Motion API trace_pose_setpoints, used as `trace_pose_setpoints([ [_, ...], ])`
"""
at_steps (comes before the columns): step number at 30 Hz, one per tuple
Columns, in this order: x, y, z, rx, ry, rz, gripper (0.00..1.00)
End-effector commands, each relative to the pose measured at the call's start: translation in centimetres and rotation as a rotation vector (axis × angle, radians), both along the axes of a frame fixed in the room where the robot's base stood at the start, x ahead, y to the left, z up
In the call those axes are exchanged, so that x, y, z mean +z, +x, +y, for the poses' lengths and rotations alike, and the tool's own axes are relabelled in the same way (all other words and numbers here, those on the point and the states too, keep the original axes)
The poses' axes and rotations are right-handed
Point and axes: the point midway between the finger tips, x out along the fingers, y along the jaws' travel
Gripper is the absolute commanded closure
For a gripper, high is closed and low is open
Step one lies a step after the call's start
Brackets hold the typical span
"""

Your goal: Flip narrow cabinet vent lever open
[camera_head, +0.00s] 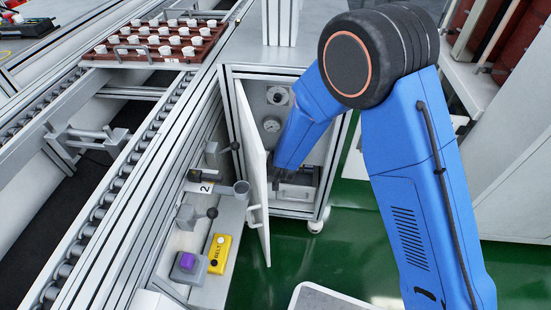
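The narrow cabinet (329,178) stands under the end of the bench, right of the conveyor. Its white door (257,170) is swung open to the left. Inside are a round fitting (277,96) near the top, a round dial (271,125) below it, and a drawer-like front (299,191) at the bottom. My blue arm reaches into the cabinet from the right and hides much of its inside. My gripper (281,182) is low in the opening, just right of the door; its fingers are small and dark. I cannot make out a vent lever for certain.
A red tray (118,62) of white pots sits on the conveyor. Green floor (345,240) is clear in front.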

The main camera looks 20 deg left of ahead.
Motion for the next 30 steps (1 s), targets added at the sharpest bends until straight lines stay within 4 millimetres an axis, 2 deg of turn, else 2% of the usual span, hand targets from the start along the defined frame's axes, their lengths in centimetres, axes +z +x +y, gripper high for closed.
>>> trace_pose_setpoints([
  [16, 0.03, 0.04, 0.02, -0.002, -0.015, -0.005, 1.00],
  [17, 0.03, 0.04, 0.03, -0.002, -0.015, -0.005, 0.86],
  [19, 0.02, 0.05, 0.04, -0.002, -0.015, -0.004, 0.70],
  [30, 0.25, -0.15, 0.00, -0.001, -0.013, -0.005, 0.70],
])
